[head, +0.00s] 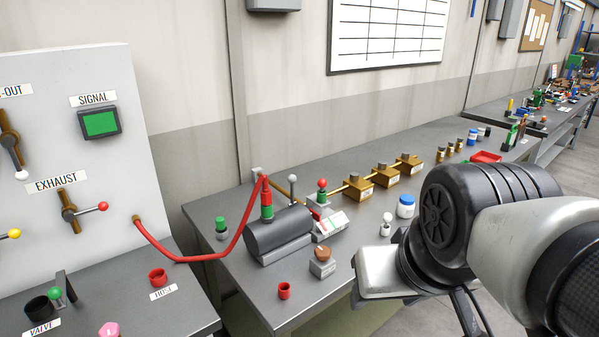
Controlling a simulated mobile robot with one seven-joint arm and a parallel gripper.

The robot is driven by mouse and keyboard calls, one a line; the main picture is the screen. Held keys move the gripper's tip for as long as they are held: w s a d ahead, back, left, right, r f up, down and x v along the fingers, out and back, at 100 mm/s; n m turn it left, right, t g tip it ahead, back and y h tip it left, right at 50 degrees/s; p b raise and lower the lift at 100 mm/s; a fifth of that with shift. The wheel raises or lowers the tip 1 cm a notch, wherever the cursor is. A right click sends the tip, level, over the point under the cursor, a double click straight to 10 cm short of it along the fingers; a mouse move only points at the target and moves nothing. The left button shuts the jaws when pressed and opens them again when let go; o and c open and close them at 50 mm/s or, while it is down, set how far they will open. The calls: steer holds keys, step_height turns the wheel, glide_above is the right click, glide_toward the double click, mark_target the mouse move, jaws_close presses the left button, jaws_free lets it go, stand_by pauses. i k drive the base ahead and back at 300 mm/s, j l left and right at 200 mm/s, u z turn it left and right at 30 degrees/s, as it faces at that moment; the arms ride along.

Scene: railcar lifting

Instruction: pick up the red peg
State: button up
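No plain peg stands out clearly. A short red cylinder (284,290), hollow-looking at the top, stands upright on the grey bench near its front edge. A similar red cylinder (157,277) sits at the left by the HOSE label. A red-and-green upright fitting (266,200) stands on the dark tank, with the red hose (205,258) running to it. I cannot tell which of these is the red peg. My gripper (385,275) is at the lower right, right of the bench cylinder and apart from it. Its fingers are mostly hidden, and nothing held is visible.
The dark tank (278,232) and a grey block with a brown knob (322,261) stand near the bench cylinder. Brass blocks (356,188) and a blue-lidded jar (405,206) stand farther back. The white panel (85,160) with levers rises at the left. The bench front is fairly clear.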

mark_target(322, 182)
steer(key=i+l+u, duration=0.15)
steer(key=u, duration=0.7)
steer(key=i+l+u, duration=0.15)
steer(key=l+u, duration=0.15)
steer(key=l, duration=0.2)
steer(key=l+u, duration=0.25)
steer(key=l, duration=0.3)
steer(key=i+l, duration=0.1)
steer(key=l, duration=0.35)
steer(key=l+u, duration=0.1)
steer(key=l, duration=0.35)
steer(key=i+l, duration=0.1)
steer(key=l, duration=0.35)
